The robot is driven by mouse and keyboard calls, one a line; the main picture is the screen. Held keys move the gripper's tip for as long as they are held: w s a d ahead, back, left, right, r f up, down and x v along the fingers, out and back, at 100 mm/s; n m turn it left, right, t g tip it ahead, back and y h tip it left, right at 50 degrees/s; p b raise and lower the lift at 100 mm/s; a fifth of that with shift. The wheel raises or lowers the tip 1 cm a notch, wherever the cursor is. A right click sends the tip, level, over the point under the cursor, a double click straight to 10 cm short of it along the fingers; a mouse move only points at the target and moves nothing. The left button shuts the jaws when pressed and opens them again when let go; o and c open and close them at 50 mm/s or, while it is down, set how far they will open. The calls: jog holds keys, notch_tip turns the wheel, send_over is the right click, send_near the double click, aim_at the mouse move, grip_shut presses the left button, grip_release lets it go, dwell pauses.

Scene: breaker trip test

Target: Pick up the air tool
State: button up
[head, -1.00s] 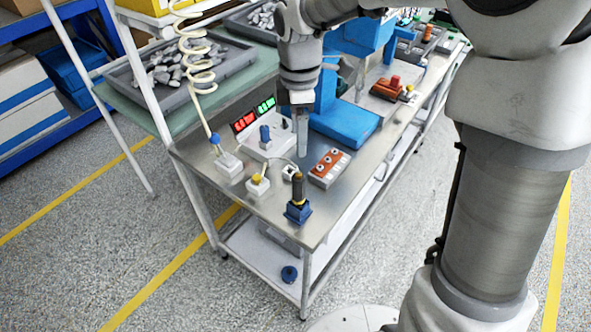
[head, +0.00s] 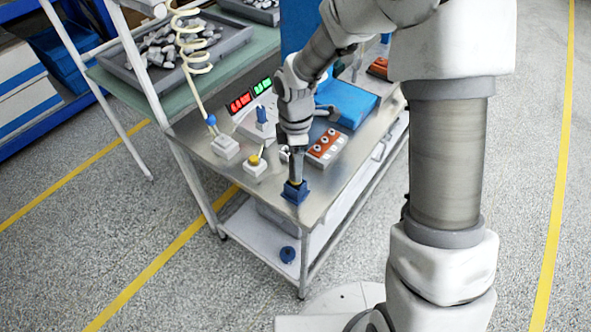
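A dark upright tool with a yellow band (head: 295,182), which I take to be the air tool, stands in a small blue holder (head: 294,195) at the near corner of the steel bench. My gripper (head: 296,163) points straight down over it, and its fingers are at the tool's upper part. The gripper hides most of the tool. I cannot tell whether the fingers are closed on it or only around it.
On the bench (head: 327,200) are a white block with the coiled hose (head: 224,147), a yellow-knobbed block (head: 255,164), an orange-topped box (head: 326,147) and red and green displays (head: 250,96). A blue press base (head: 348,103) stands behind.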

notch_tip(320, 180, down, 2)
jog(key=shift+f, duration=0.15)
grip_shut()
dwell(0.3)
